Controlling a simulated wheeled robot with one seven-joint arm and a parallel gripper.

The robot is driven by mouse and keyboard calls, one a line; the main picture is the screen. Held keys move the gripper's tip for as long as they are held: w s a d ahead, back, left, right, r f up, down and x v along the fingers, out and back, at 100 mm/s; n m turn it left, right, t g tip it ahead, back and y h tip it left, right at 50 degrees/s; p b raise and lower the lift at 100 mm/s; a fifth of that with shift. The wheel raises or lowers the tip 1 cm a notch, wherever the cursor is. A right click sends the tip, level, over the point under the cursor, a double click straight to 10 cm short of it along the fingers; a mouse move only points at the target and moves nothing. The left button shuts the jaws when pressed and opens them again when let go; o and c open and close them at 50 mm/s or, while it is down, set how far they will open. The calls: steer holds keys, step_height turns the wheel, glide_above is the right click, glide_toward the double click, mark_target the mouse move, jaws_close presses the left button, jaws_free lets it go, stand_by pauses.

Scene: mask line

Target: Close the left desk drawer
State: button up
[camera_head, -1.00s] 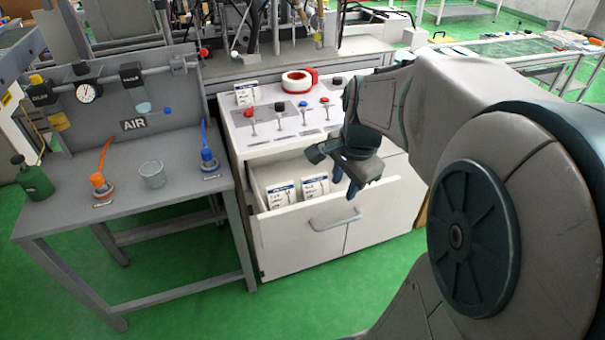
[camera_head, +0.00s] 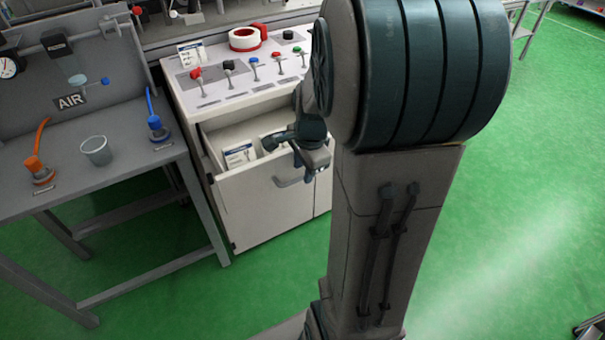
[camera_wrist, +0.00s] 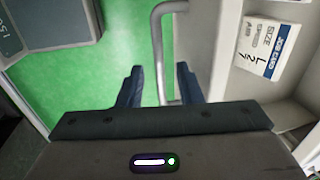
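The left desk drawer (camera_head: 258,208) is part of the white cabinet and is pulled open, its top showing the inside. Its bar handle (camera_head: 287,182) is on the front, and the handle also shows in the wrist view (camera_wrist: 159,52). My gripper (camera_head: 314,163) is at the upper right of the drawer front, near the handle. In the wrist view my gripper (camera_wrist: 160,68) is open, its two dark fingers apart. The handle bar appears between the fingers there; I cannot tell whether they touch it. A labelled white box (camera_wrist: 274,48) lies inside the drawer.
The white control top (camera_head: 235,85) carries levers and a red-white tape roll (camera_head: 247,38). A grey bench (camera_head: 110,178) with a cup (camera_head: 97,150) stands at left. My arm covers the cabinet's right part. Green floor (camera_head: 500,200) is open in front and at right.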

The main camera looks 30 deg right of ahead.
steer(key=shift+w+f, duration=0.15)
steer(key=shift+f, duration=0.6)
jaws_close()
